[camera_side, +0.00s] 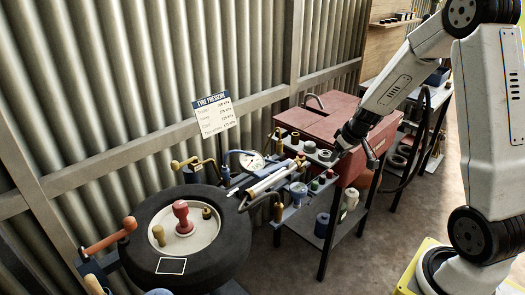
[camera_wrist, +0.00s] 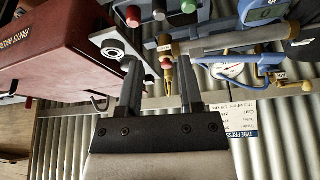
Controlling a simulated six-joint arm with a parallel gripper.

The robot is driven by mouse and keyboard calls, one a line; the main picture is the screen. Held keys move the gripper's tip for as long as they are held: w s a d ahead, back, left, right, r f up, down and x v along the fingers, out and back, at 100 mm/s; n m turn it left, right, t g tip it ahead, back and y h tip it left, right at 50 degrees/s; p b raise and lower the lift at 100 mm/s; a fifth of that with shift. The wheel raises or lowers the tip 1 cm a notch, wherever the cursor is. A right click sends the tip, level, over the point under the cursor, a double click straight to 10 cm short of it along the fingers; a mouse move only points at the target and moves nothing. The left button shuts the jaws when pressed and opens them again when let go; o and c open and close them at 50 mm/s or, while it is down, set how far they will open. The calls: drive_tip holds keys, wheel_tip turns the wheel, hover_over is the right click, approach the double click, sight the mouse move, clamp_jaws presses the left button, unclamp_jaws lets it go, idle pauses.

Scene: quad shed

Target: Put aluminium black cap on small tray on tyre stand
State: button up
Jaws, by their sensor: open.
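My gripper (camera_side: 356,150) is open and points down at the right end of the crowded tool shelf. In the wrist view its two fingers (camera_wrist: 159,72) are apart with nothing clearly held between them. In the side view, several small round caps (camera_side: 309,147) stand left of my gripper. A tyre (camera_side: 215,262) lies flat at lower left. A white-outlined dark square (camera_side: 171,266) on it may be the small tray.
A red parts washer (camera_side: 318,122) stands behind the shelf. Red (camera_wrist: 133,16) and green (camera_wrist: 188,6) caps, a brass fitting (camera_wrist: 167,68) and a gauge (camera_side: 252,162) crowd the area. Knobs (camera_side: 181,216) stand on the tyre's pale centre. A corrugated wall closes the back.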

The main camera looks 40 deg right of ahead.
drive_tip(key=s+a+r+n+g, duration=0.1)
drive_tip(key=s+a, duration=0.4)
drive_tip(key=a, duration=0.5)
drive_tip(key=s+a+r+n+g, duration=0.1)
drive_tip(key=s+a, duration=0.4)
drive_tip(key=a, duration=0.6)
drive_tip(key=shift+a+y, duration=0.3)
drive_tip(key=shift+y, duration=0.1)
